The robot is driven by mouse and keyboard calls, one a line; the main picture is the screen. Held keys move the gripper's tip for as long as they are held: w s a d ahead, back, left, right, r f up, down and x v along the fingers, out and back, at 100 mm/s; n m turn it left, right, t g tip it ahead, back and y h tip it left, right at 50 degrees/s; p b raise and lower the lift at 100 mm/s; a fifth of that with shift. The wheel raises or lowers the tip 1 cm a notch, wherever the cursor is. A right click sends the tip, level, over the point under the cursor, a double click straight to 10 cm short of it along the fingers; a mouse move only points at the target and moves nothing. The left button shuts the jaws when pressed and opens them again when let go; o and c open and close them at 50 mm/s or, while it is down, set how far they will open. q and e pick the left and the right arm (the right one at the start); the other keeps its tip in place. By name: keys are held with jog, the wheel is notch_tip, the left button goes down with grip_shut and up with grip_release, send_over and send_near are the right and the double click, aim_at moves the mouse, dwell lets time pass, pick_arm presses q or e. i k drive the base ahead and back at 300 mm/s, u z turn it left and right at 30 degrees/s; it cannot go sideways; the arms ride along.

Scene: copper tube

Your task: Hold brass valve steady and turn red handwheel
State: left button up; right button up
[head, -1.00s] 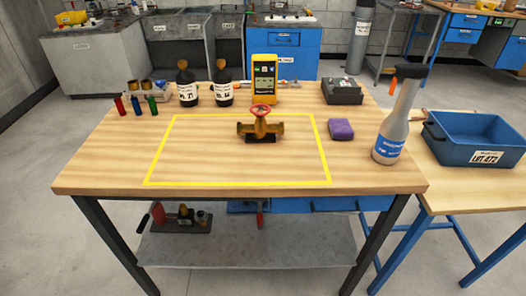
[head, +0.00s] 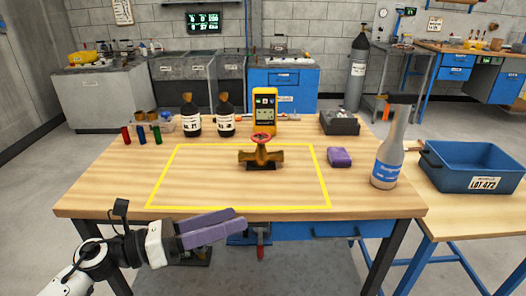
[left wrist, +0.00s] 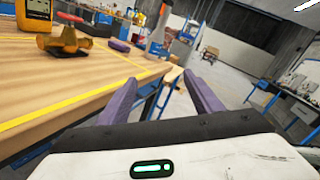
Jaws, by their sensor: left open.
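The brass valve (head: 261,156) stands on a dark base inside the yellow taped rectangle on the wooden table. Its red handwheel (head: 262,137) sits on top. In the left wrist view the valve (left wrist: 66,42) and the handwheel (left wrist: 70,17) show at the upper left. My left gripper (head: 240,222) has purple fingers and is in front of the table's front edge, to the left of and nearer than the valve. In the left wrist view its fingers (left wrist: 160,92) are apart with nothing between them. My right gripper is not in view.
A yellow meter (head: 264,108), two dark bottles (head: 225,117) and small coloured vials (head: 141,134) stand along the back of the table. A purple sponge (head: 339,157) and a spray bottle (head: 387,155) are right of the tape. A blue bin (head: 475,168) sits on the right-hand table.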

aim_at(261, 134)
jog(key=i, duration=0.9)
